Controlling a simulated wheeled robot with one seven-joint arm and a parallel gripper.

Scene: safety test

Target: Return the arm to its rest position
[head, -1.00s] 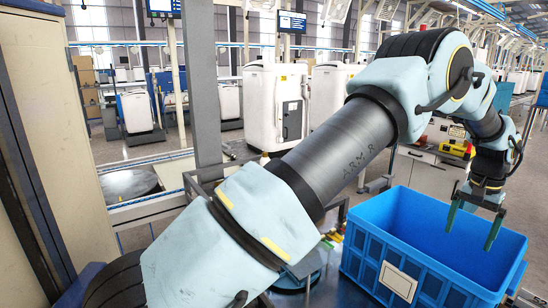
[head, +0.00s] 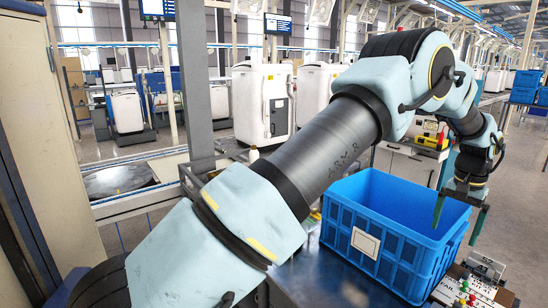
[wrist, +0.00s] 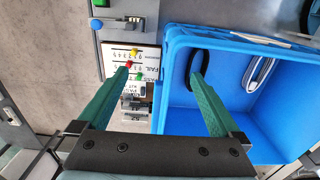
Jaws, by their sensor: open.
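My arm reaches across the head view from lower left to right and bends down at its wrist. My gripper (head: 457,232) points down at the right edge of the blue crate (head: 395,263). In the wrist view the two green fingers of my gripper (wrist: 162,72) are wide apart with nothing between them. The height of the fingertips above the crate rim is hard to tell.
A black loop (wrist: 199,70) and a white loop (wrist: 262,73) lie in the crate. A panel with coloured buttons and a FAIL label (wrist: 150,72) is beside it. A post (head: 196,80) stands left of my arm. White cabinets (head: 264,103) stand behind.

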